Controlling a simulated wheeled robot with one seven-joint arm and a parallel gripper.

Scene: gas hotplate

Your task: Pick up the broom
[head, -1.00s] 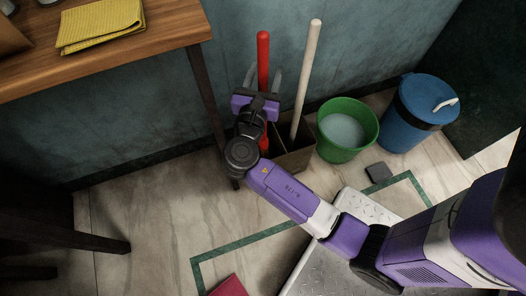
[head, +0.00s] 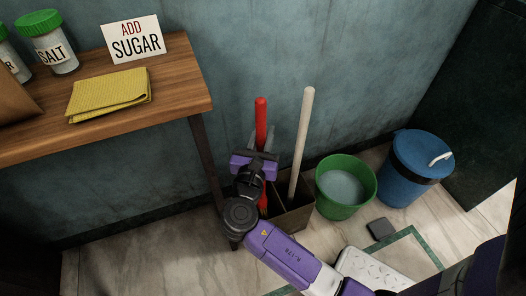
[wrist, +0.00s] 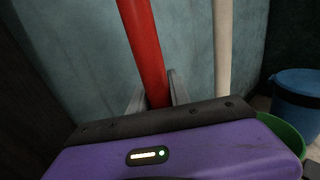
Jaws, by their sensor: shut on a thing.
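A long red handle (head: 261,113) stands upright beside a long pale handle (head: 302,140), both rising from a brown box (head: 293,219) on the floor. The heads of both are mostly hidden, so I cannot tell from shape alone which is the broom. My gripper (head: 261,140) is shut on the red handle below its top. In the wrist view the red handle (wrist: 143,45) runs down between the two grey fingers, and the pale handle (wrist: 223,50) stands apart to the right.
A green bucket (head: 345,202) and a blue lidded bin (head: 410,180) stand right of the box. A wooden table (head: 180,90) with a yellow cloth (head: 110,94), salt jar (head: 49,42) and sugar sign (head: 133,39) is at left. The wall is close behind.

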